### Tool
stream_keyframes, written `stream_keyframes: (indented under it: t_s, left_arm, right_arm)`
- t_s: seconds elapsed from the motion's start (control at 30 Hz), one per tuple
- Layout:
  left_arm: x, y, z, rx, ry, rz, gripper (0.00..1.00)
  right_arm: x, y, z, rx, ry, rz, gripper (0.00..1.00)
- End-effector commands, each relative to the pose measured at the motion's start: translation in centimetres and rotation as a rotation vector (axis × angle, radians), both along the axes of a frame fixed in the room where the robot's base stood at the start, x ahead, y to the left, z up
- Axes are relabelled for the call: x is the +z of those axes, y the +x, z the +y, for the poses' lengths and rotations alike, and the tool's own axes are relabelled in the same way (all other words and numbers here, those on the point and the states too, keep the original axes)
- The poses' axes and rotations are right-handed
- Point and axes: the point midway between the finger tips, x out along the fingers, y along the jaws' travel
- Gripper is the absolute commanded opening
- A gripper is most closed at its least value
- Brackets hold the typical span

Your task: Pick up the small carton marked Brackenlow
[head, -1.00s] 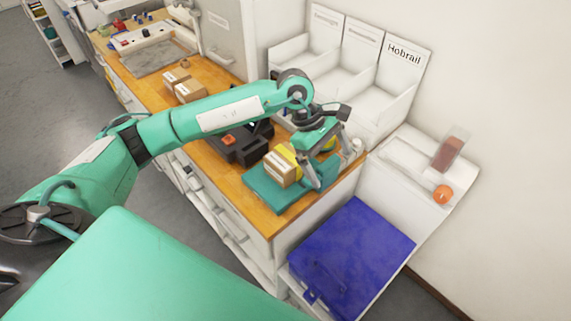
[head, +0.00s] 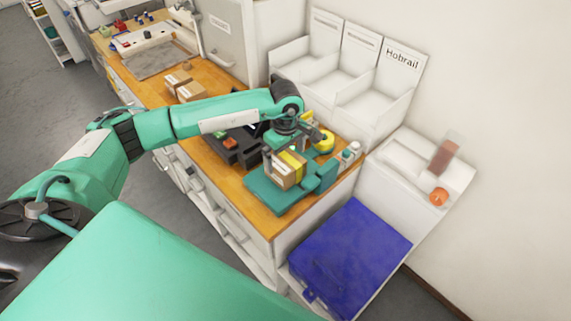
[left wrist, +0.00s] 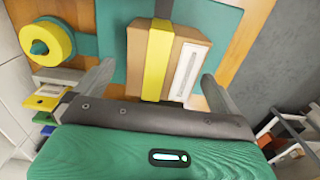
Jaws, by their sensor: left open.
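A small brown carton (head: 281,177) with a yellow band and a white label sits on a teal plate (head: 258,196) on the wooden counter. Its label is too small to read. In the left wrist view the carton (left wrist: 185,60) lies ahead, between the finger lines. My left gripper (left wrist: 157,76) is open and empty, one finger towards each side of the carton, with no clear contact. In the head view the left gripper (head: 287,150) is just above and behind the carton, partly hidden by its own wrist. My right gripper is out of view.
Two other small cartons (head: 190,91) stand farther back on the counter. A black device (head: 238,148) is left of the plate; a yellow tape roll (head: 324,142) is behind it. White bins (head: 372,100) stand at the wall. A blue lid (head: 350,255) is at front right.

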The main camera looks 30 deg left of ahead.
Motion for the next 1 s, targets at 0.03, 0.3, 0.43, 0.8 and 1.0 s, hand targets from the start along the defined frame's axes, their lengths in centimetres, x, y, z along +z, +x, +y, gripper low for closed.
stream_keyframes:
  t_s: [0.03,0.3,0.43,0.8,1.0]
  left_arm:
    - [-0.2,-0.1,0.0,0.000,0.000,0.001,1.00]
    - [-2.2,-0.4,-0.2,0.001,0.000,0.003,1.00]
    - [-4.0,-0.5,-0.3,0.001,-0.001,0.003,1.00]
    - [-5.5,-0.4,-0.2,0.000,0.000,0.000,1.00]
    - [-5.5,-0.4,-0.2,0.000,0.000,0.000,0.63]
  right_arm:
    - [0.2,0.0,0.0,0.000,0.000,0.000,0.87]
    - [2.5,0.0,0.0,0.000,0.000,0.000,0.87]
    - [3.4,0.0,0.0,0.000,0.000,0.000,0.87]
    - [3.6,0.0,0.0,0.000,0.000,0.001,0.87]
    - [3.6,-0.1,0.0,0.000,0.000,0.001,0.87]
